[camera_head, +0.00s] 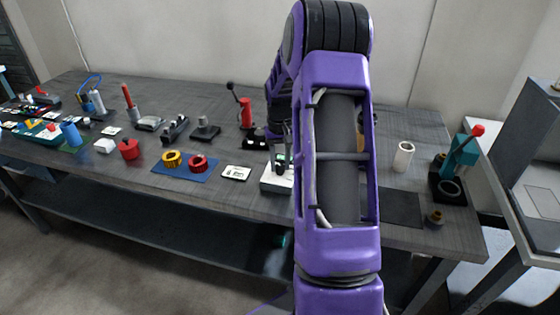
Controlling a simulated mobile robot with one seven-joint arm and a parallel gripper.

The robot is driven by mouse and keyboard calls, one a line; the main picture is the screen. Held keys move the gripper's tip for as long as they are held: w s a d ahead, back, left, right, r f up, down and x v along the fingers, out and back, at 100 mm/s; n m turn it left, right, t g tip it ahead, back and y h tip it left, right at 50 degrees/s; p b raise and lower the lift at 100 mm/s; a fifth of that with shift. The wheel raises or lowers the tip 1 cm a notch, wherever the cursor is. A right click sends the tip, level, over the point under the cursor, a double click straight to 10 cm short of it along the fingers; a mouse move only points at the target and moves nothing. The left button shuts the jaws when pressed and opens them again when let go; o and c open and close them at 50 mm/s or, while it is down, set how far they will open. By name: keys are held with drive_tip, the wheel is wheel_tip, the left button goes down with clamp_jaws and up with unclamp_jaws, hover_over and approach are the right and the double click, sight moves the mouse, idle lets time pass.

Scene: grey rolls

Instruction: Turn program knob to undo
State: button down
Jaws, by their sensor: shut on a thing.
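A small white box (272,186) stands near the table's front edge, partly hidden behind my purple arm. A dark knob-like part with a little green shows on its top, and I take it for the program knob (281,164). My gripper (280,150) reaches down over the box from behind the arm, mostly hidden. Its dark fingers are shut on the knob, though the contact itself is hard to see. The knob's marks and the word undo cannot be read from here.
A blue mat with yellow (172,158) and red (198,163) rings is farther left. A white cup (403,156) and teal press (459,155) stand right.

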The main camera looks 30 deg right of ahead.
sight(280, 166)
drive_tip(key=shift+n, duration=0.3)
drive_tip(key=c, duration=0.5)
unclamp_jaws()
drive_tip(key=shift+r, duration=0.1)
wheel_tip(280, 166, up, 17)
drive_tip(key=shift+r+p, duration=0.15)
drive_tip(key=shift+p, duration=0.85)
